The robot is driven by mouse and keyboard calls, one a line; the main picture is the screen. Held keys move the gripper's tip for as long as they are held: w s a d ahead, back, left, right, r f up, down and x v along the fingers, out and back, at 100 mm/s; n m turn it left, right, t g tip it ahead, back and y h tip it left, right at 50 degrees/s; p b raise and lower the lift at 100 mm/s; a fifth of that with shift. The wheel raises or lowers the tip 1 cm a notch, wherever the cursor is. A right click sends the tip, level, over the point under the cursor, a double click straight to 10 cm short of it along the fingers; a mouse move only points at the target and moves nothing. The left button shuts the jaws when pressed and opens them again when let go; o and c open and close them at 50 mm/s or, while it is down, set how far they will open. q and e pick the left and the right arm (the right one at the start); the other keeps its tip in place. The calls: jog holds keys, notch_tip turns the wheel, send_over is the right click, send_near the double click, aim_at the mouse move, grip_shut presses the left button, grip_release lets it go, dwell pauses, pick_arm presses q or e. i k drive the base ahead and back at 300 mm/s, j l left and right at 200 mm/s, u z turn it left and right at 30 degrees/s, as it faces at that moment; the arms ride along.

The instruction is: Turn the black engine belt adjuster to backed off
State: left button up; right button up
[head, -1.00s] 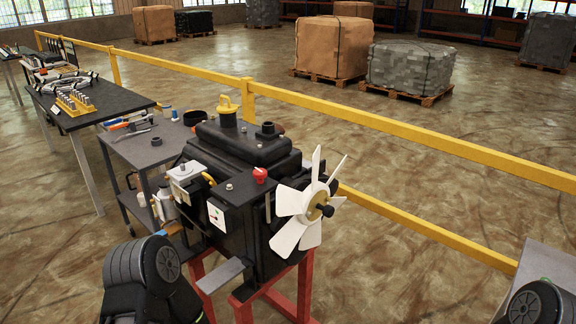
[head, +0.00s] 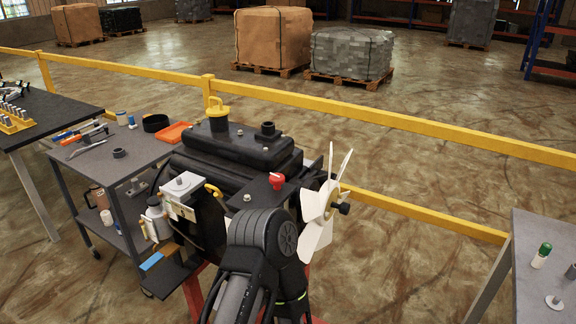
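The black engine (head: 235,150) stands on a red stand, with a white fan (head: 322,205) on its right end. A red knob (head: 277,181) sits on top of the engine's near side. I cannot pick out the black belt adjuster; my dark arm link covers much of the engine's near face beside the fan. That arm rises from the bottom edge, and its gripper is not visible. My other arm is out of the picture. Neither gripper shows.
A grey cart (head: 110,165) with tools and an orange tray (head: 173,132) stands left of the engine. A grey table (head: 535,225) with a green-capped bottle (head: 542,255) is at the right. A yellow rail (head: 400,122) runs behind. Floor between engine and right table is clear.

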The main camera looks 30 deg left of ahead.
aim_at(276, 179)
jog(key=k+j, duration=0.15)
jog(key=j, duration=0.25)
jog(key=k+j+z, duration=0.15)
jog(key=j, duration=0.3)
jog(key=k+j, duration=0.15)
jog(key=j, duration=0.25)
jog(key=k+j+z, duration=0.15)
jog(key=j, duration=0.25)
jog(key=k+j, duration=0.2)
jog(key=j, duration=0.2)
jog(key=z, duration=0.05)
